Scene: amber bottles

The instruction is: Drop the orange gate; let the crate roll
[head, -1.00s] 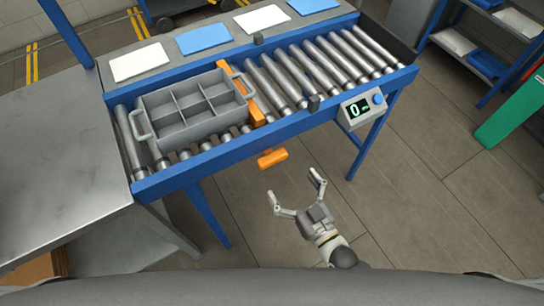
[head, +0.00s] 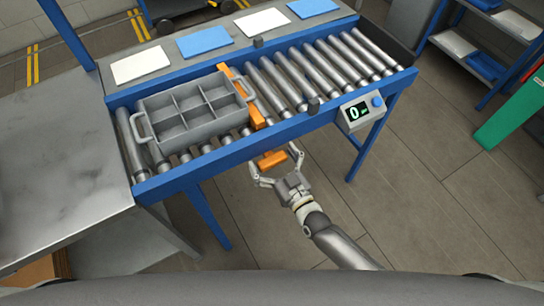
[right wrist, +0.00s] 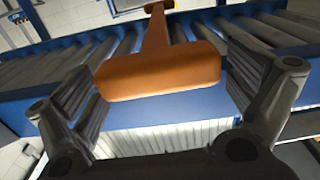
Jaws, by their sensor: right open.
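The orange gate (head: 241,97) stands up across the rollers. The grey crate (head: 156,122), with several empty compartments, sits on the rollers to the left of the gate and close against it. The gate's orange handle (head: 271,160) sticks out past the conveyor's front rail; it also shows large in the right wrist view (right wrist: 158,72). My right gripper (head: 275,164) is open, with one finger on each side of the handle; in the right wrist view its fingers (right wrist: 165,100) are apart and a gap shows at each side. My left gripper is not in view.
The roller conveyor (head: 228,153) has a blue frame, and its rollers are bare to the right of the gate. A small display box (head: 360,110) hangs on the front rail. A metal table (head: 55,170) stands at the left.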

